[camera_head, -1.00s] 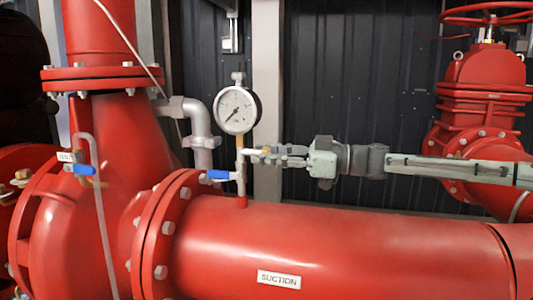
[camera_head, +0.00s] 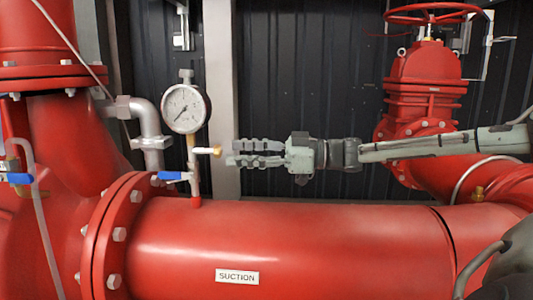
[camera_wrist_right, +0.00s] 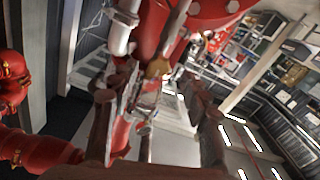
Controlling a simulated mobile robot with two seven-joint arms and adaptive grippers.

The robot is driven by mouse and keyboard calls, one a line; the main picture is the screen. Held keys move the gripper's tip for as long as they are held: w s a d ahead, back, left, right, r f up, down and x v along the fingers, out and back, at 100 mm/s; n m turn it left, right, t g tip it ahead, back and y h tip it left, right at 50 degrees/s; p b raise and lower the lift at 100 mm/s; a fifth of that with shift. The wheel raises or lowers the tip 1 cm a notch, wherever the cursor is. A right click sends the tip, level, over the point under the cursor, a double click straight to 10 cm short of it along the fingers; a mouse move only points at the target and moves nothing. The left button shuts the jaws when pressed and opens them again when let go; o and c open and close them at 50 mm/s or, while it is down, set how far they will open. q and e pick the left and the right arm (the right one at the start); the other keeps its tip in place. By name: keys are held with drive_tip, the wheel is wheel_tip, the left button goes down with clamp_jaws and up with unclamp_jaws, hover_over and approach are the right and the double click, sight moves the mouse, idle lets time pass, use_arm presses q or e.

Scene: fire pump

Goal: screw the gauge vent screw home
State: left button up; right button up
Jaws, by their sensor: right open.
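The gauge vent screw (camera_head: 216,151) is a small brass piece at the right end of a short side fitting below the round white gauge (camera_head: 186,108). A brass part (camera_wrist_right: 158,67) beyond the fingers in the right wrist view looks like the same screw. My right gripper (camera_head: 234,153) is open, its two fingers pointing left at the screw, with the tips just to the right of it. No thing shows between the fingers in the head view. How deep the screw sits in its fitting is too small to tell. My left gripper is not in view.
A grey elbow pipe (camera_head: 150,120) stands left of the gauge. A red gate valve (camera_head: 425,75) stands at the right.

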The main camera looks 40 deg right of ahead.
drive_tip(key=v, duration=0.6)
drive_tip(key=shift+s+d, duration=0.25)
drive_tip(key=shift+s, duration=0.05)
